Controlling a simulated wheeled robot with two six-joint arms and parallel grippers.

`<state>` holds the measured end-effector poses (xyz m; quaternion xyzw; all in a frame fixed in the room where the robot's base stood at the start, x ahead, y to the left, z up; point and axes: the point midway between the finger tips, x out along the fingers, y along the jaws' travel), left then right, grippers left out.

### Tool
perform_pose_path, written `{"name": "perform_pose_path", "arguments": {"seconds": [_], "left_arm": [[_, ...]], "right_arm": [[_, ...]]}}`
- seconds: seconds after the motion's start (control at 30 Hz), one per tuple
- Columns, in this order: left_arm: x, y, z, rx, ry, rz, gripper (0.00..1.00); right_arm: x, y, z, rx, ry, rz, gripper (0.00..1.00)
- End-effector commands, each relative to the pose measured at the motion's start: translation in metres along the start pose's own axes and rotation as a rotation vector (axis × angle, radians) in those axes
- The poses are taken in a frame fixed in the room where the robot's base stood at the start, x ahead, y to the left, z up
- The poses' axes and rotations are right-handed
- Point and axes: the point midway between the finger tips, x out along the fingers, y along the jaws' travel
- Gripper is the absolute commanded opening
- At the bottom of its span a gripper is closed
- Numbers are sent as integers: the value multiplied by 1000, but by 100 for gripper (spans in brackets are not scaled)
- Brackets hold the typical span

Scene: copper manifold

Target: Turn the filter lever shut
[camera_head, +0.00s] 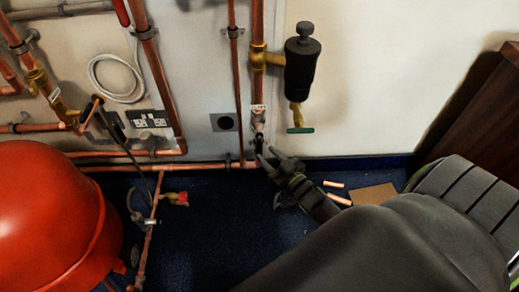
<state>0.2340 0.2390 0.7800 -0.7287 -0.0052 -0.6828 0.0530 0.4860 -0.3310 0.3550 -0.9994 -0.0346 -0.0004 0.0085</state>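The black filter (301,68) hangs on the white wall beside a vertical copper pipe, joined to it by a brass fitting (263,58). A brass outlet under the filter carries a green lever (300,130), which looks roughly level. A silver valve (258,118) with a small dark handle (258,144) sits lower on the vertical pipe. I cannot tell for sure which lever is the filter lever. My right gripper (268,156) is open near the pipe's foot, just below the dark handle and below left of the green lever. Contact is unclear. My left gripper is not in view.
A red tank (48,215) fills the lower left. Copper pipes (160,90) run along the wall, and a low horizontal pipe (200,166) passes by the gripper. Short copper pieces and a cardboard sheet (373,196) lie on the blue floor. A brown cabinet (485,115) stands right.

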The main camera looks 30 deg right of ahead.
Motion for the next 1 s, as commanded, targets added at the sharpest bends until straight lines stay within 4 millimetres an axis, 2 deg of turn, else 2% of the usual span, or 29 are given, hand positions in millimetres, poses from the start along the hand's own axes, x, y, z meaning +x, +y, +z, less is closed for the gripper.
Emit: {"name": "perform_pose_path", "arguments": {"seconds": [0.1,0.3,0.67,0.93,1.0], "left_arm": [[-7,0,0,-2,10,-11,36],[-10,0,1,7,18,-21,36],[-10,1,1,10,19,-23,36],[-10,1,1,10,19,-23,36],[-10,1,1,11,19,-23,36]], "right_arm": [[23,0,2,0,2,0,36],[44,0,1,0,-1,0,36],[49,0,0,1,-1,1,36],[49,0,0,0,-2,1,2],[49,0,0,0,-2,1,0]]}}
